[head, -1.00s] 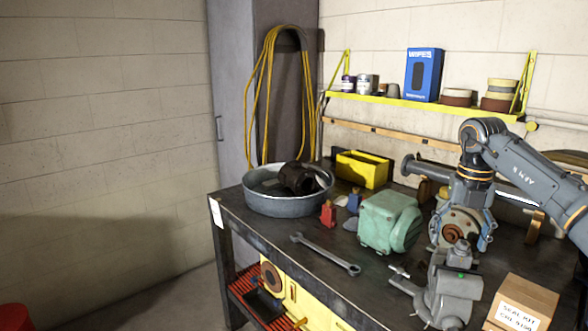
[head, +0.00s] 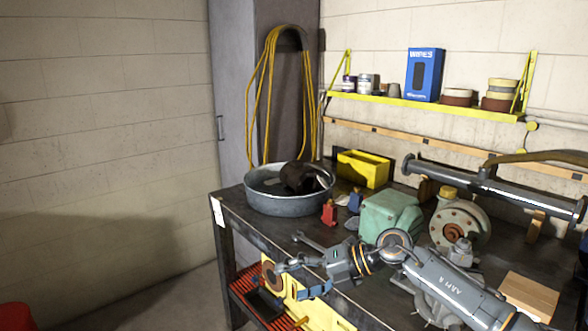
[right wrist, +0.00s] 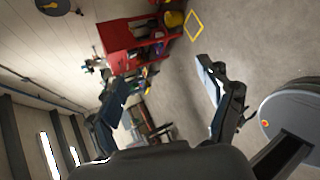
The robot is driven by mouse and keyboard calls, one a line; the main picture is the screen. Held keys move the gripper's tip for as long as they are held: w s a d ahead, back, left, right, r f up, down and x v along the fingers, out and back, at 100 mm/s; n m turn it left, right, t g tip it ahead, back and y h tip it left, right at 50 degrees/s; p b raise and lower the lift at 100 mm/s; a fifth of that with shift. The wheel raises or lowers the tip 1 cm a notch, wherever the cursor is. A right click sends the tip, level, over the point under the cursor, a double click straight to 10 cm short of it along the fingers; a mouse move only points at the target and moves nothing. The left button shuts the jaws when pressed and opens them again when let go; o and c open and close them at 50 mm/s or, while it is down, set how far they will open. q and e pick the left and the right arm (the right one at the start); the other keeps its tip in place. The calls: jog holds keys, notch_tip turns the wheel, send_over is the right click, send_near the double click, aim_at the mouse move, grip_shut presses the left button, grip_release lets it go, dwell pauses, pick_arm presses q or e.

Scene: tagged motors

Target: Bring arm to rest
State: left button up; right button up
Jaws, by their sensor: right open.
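My right arm reaches in from the lower right in the head view. Its gripper (head: 288,277) is open and empty, over the front edge of the workbench (head: 262,226). In the right wrist view the two fingers (right wrist: 162,80) stand wide apart with nothing between them. My left gripper is not in view. A green motor housing (head: 388,212) sits on the bench behind my right wrist. A grey round-flanged pump (head: 458,222) stands right of it. A dark motor (head: 302,177) lies in the metal tub (head: 272,204). A red tag block (head: 329,213) and a blue one (head: 355,200) stand between tub and green housing.
A wrench (head: 312,242) lies near the front edge, partly hidden by my arm. A red cart (right wrist: 122,45) shows in the wrist view.

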jog(key=s+a+r+m+t+y, duration=0.3)
jog(key=a+r+m+t+y, duration=0.25)
jog(key=m+t, duration=0.4)
jog(key=s+d+f+m+t+h, duration=0.1)
jog(key=s+d+f+m+h, duration=0.3)
jog(key=d+f+m+h, duration=0.55)
jog(key=s+d+f+m+t+h, duration=0.1)
jog(key=s+d+f+m+h, duration=0.3)
jog(key=d+f+m+h, duration=0.55)
jog(key=s+d+f+m+g+y, duration=0.1)
jog(key=s+d+f+m+g, duration=0.2)
jog(key=s, duration=0.5)
jog(key=s+d+f+m+g, duration=0.1)
jog(key=s+f+g, duration=0.3)
jog(key=s, duration=0.4)
jog(key=s+d+f+m+g+y, duration=0.1)
jog(key=s+d+f+m+g, duration=0.2)
jog(key=s, duration=0.6)
notch_tip(320, 180, down, 26)
jog(key=s+n+g, duration=0.1)
jog(key=s+d+f+g, duration=0.1)
jog(key=s+d+f, duration=0.1)
jog(key=s+f, duration=1.4)
jog(key=shift+s+d+h, duration=0.3)
jog(key=shift+s+h, duration=0.05)
